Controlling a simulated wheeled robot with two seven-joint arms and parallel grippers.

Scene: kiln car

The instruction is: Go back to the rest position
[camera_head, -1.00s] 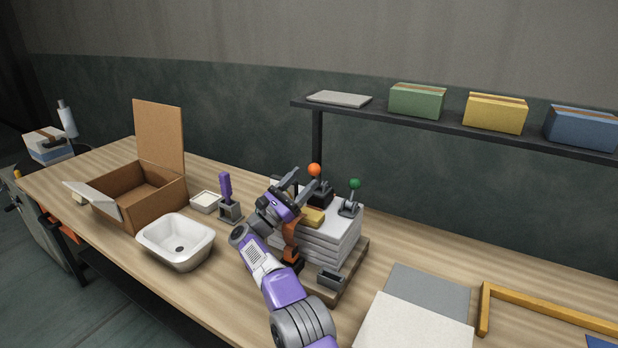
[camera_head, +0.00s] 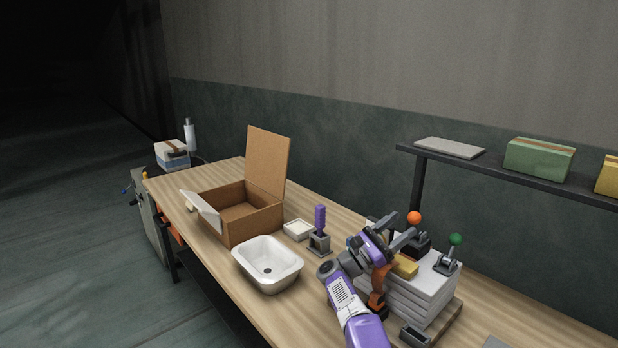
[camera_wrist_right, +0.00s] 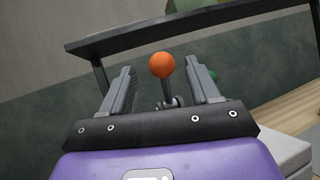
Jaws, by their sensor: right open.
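My right gripper (camera_head: 396,231) is open above the stack of grey-white slabs (camera_head: 425,293), by a lever clamp with an orange ball knob (camera_head: 414,217). In the right wrist view the two jaws (camera_wrist_right: 163,85) stand apart, with the orange knob (camera_wrist_right: 161,65) showing between them; I cannot tell whether they touch its lever. A second clamp with a green knob (camera_head: 455,239) stands on the stack to the right. A yellow block (camera_head: 404,266) lies partly behind my wrist. My left gripper is not in view.
A white basin (camera_head: 267,264), an open cardboard box (camera_head: 238,213), a small white tray (camera_head: 298,230) and a purple-handled tool in a holder (camera_head: 320,228) stand left of my arm. A dark shelf (camera_head: 490,168) with a green box (camera_head: 540,158) is behind the stack. Open floor lies left.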

